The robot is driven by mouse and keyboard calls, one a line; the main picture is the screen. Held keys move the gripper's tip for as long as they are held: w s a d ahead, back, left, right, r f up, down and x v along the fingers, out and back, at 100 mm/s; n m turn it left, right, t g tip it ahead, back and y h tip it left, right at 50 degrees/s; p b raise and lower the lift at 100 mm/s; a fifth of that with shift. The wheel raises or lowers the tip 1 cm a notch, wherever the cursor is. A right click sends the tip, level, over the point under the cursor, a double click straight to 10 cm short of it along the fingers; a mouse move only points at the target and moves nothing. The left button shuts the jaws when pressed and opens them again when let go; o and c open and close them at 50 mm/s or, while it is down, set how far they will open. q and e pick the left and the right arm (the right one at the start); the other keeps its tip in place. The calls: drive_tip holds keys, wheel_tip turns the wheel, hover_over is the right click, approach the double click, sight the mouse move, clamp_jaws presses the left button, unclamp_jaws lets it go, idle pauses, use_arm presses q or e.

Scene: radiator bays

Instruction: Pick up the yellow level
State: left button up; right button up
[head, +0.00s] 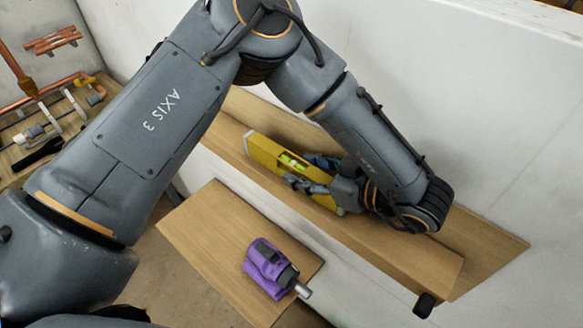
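The yellow level (264,153) is on or just above the long wooden ledge by the white wall in the head view. Its vial window shows near its middle, and its right part is partly hidden by my gripper. My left gripper (308,171) comes down over it from the right, with one finger on the far side of the level and the other in front of its near face. Whether the fingers press on it cannot be seen. My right gripper is not in view.
A purple power tool (264,262) lies on a lower wooden board (205,240) in front of the ledge (390,252). Copper pipes (60,84) and fittings lie on a board at the far left. A small black block (424,305) shows at lower right.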

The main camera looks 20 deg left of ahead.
use_arm(q)
drive_tip(key=shift+d, duration=0.2)
drive_tip(key=c, duration=0.7)
drive_tip(key=shift+a, duration=0.2)
clamp_jaws()
